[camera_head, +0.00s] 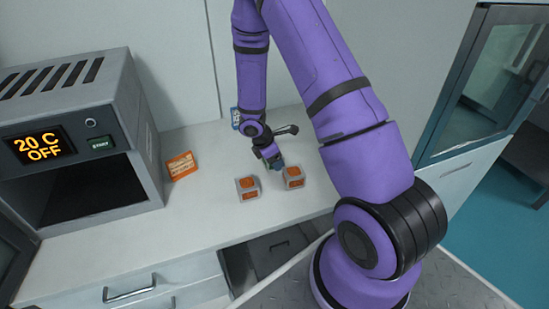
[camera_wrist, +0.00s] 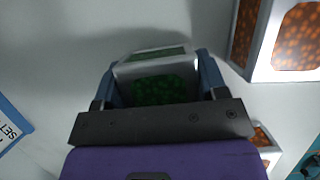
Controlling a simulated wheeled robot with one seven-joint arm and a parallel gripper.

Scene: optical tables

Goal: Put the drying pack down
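A drying pack with green granules in its windows (camera_wrist: 160,90) sits between the two fingers of my gripper (camera_wrist: 156,76) in the wrist view. The fingers lie against its sides, so my gripper looks shut on it. In the head view my gripper (camera_head: 273,163) points down over the white counter (camera_head: 215,150), behind two packs with orange windows. The green pack is mostly hidden there. I cannot tell whether its underside touches the counter.
Two orange-windowed packs (camera_head: 248,189) (camera_head: 294,177) stand close by on the counter. An orange card (camera_head: 181,166) and a blue card (camera_head: 235,118) are near the wall. An open oven reading 20 C OFF (camera_head: 75,140) stands left. A drawer (camera_head: 265,255) is open in front.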

